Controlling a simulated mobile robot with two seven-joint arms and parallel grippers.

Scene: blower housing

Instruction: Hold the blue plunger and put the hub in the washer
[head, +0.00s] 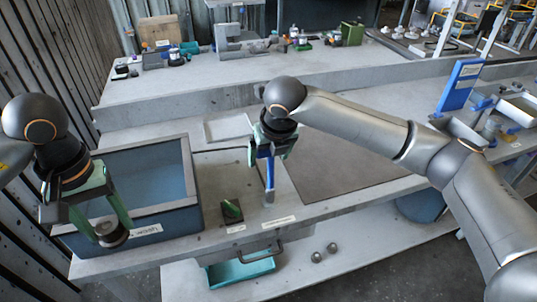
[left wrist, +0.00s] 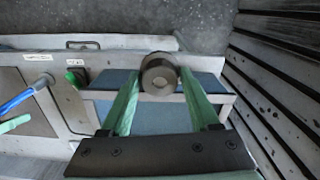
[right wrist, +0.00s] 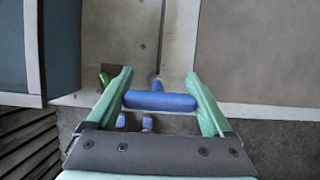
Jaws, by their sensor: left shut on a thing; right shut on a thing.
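The hub (head: 112,236) is a dark, short cylinder with a round hollow in its end face (left wrist: 160,77). My left gripper (head: 110,228) is shut on the hub and holds it near the front left corner of the washer. The washer (head: 190,168) is an open blue-grey bin with a label on its front; its inside shows lighter blue. The hub's height over the rim is hard to tell. The blue plunger (head: 270,172) stands upright on the bench right of the washer. My right gripper (head: 268,153) is shut on its blue crossbar (right wrist: 160,101).
A green switch (head: 232,209) on a dark plate sits between washer and plunger. A teal drawer (head: 240,272) and two grey round parts (head: 316,257) are below the bench front. A grey mat (head: 335,165) lies right of the plunger. A raised back shelf (head: 200,85) holds several small items.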

